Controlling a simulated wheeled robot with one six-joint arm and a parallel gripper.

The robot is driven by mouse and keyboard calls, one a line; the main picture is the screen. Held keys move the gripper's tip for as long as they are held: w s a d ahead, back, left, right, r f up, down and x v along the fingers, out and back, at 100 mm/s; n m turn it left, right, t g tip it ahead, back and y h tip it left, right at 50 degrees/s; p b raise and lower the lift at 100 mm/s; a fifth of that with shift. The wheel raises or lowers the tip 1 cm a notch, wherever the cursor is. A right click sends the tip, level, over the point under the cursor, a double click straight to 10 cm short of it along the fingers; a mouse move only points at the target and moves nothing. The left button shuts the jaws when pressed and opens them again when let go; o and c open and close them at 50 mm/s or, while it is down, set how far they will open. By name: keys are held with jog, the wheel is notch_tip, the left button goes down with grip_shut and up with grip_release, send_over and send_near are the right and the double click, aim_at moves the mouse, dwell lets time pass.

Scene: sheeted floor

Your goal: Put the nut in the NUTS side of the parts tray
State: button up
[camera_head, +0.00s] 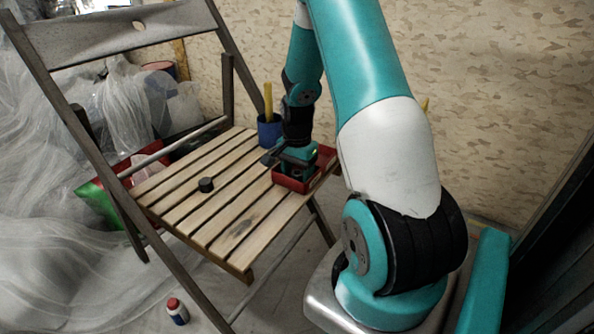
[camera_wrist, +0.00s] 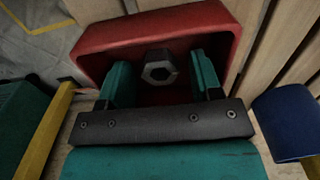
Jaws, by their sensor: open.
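The red parts tray (camera_head: 297,184) sits at the right edge of the slatted wooden chair seat. It also shows in the wrist view (camera_wrist: 218,22), where its inside is dark. The nut (camera_wrist: 159,66), a dark grey hexagonal ring, is inside the tray's outline, between my two fingers. My gripper (camera_wrist: 158,80) is open, with a teal finger on either side of the nut and gaps between. In the head view my gripper is down over the tray and hides most of its inside. I cannot make out any NUTS label or divider.
A small black cylinder (camera_head: 206,185) stands on the seat, left of the tray. A blue cup (camera_head: 269,131) holding something yellow stands at the seat's back edge. The chair's backrest (camera_head: 120,38) rises behind. The front slats are clear. A small bottle (camera_head: 177,312) is on the floor.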

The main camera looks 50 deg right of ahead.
notch_tip(320, 180, up, 12)
jog(key=p, duration=0.5)
jog(key=w+a+r+n+t+y, duration=0.1)
jog(key=a+r+n, duration=0.2)
jog(key=a, duration=0.4)
jog(key=w+a+r+n, duration=0.1)
jog(key=a+r+n, duration=0.25)
jog(key=a, duration=0.25)
jog(key=s+a+r+n+y, duration=0.1)
jog(key=s+a+r+n, duration=0.2)
jog(key=s+a+n, duration=0.2)
jog(key=s+a+r+n+y, duration=0.1)
jog(key=s+a+n, duration=0.5)
jog(key=a, duration=0.6)
jog(key=s+a+r+n+g+y, duration=0.1)
jog(key=s+a+r+n, duration=0.3)
jog(key=s+a+n, duration=0.2)
jog(key=shift+a+r+n, duration=0.3)
jog(key=shift+a+n, duration=0.15)
jog(key=shift+a, duration=0.8)
jog(key=shift+s, duration=0.1)
